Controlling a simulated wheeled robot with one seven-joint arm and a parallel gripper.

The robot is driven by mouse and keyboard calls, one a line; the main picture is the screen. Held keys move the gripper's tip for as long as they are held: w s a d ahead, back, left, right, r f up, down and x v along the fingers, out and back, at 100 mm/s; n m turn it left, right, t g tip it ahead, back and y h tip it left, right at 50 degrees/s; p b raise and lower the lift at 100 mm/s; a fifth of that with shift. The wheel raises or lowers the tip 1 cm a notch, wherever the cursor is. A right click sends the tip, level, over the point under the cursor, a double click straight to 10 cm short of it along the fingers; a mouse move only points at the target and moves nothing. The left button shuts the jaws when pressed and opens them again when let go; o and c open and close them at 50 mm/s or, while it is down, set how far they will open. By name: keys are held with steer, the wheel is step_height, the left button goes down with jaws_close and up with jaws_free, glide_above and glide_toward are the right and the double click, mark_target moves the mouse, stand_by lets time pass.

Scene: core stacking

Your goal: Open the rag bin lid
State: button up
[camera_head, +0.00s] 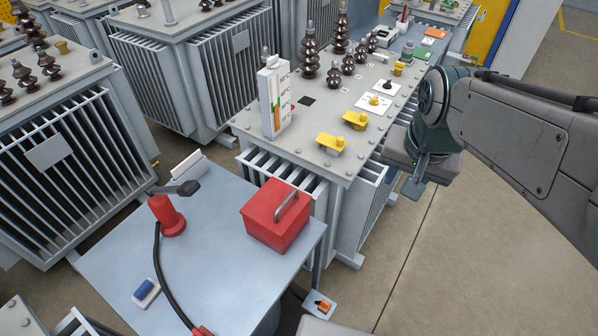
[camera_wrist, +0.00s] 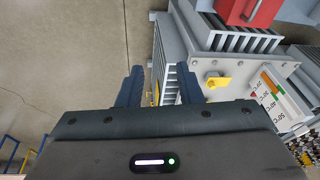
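The rag bin (camera_head: 270,228) is a red box with a shut lid and a grey bar handle (camera_head: 287,208) on top. It sits on the right part of the blue-grey table (camera_head: 215,290). Part of a red box, seemingly the bin, shows at the top of the wrist view (camera_wrist: 240,10). My gripper (camera_head: 413,188) is right of the bin and apart from it, beside the transformer. In the wrist view my gripper (camera_wrist: 160,85) has its two dark fingers spread, with nothing between them.
A transformer (camera_head: 320,150) with yellow parts, dark insulators and an upright gauge panel (camera_head: 274,98) stands behind the table and near my arm. A red lamp-like stand (camera_head: 168,216) with a black cable and a blue-white block (camera_head: 146,292) are on the table. Floor at right is clear.

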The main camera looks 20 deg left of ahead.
steer(key=w+a+f+b, duration=0.2)
steer(key=w+a+f, duration=0.1)
steer(key=a, duration=0.7)
steer(key=m+g+y, duration=0.2)
glide_toward(287, 199)
steer(key=x, duration=0.7)
steer(key=shift+a+f, duration=0.1)
steer(key=shift+f, duration=0.3)
jaws_close()
